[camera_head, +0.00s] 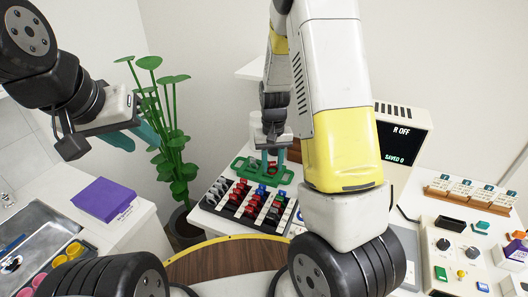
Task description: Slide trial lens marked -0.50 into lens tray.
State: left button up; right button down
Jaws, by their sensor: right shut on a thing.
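A lens rack (226,218) with rows of red, blue, green and dark lenses stands on the white table in the middle. A green tray (243,174) with looped ends lies just behind it. My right gripper (271,158) is over the green tray, its teal fingers pointing down. It is shut on a small reddish piece (272,166), apparently a lens, largely hidden between the fingers. Lens markings are too small to read, so I cannot pick out -0.50. My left gripper (143,134) is raised at upper left, away from the table. One teal finger shows; its opening is unclear.
A purple block (103,199) sits on the left counter beside a sink (30,225) and several coloured cups. A potted plant (172,150) stands behind. At right are a monitor (402,133), a wooden card rack (470,193) and a control box (460,250).

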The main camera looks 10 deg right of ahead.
aim_at(270, 165)
jog(key=w+r+m, duration=0.3)
jog(key=w+m, duration=0.2)
jog(key=m, duration=0.1)
jog(key=shift+s+d+f, duration=0.1)
jog(key=shift+d+f, duration=0.05)
jog(key=shift+f, duration=2.1)
jog(key=shift+f, duration=0.15)
jog(key=shift+f, duration=1.4)
jog(key=c, duration=0.9)
grip_release()
jog(key=shift+r, duration=3.95)
